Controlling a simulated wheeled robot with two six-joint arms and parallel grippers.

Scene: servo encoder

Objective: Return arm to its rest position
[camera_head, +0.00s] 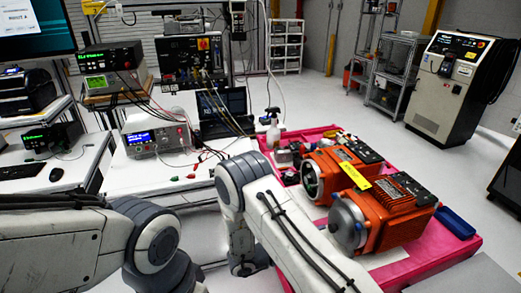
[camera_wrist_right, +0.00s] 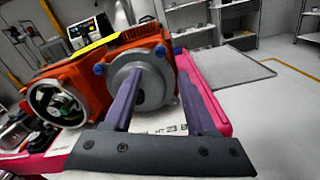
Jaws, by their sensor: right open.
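My right gripper (camera_wrist_right: 158,78) is open and empty in the right wrist view, its two dark fingers apart. Beyond the fingers is an orange servo motor (camera_wrist_right: 168,52) with a round grey end face; I cannot tell how far away it is. A second orange motor (camera_wrist_right: 85,88) with an open round end is to its left. In the head view the near motor (camera_head: 392,220) and the far motor (camera_head: 325,168) rest on a pink-covered table. My right arm's links show left of them, but its fingers do not. My left arm enters from the left; its gripper is out of frame.
The pink table (camera_head: 465,250) also holds a blue tray (camera_head: 454,222) and small parts. A white bench (camera_head: 125,180) carries a power supply (camera_head: 155,138), a laptop (camera_head: 222,108) and several cables. A spray bottle (camera_head: 273,128) stands near the motors. Open floor lies beyond.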

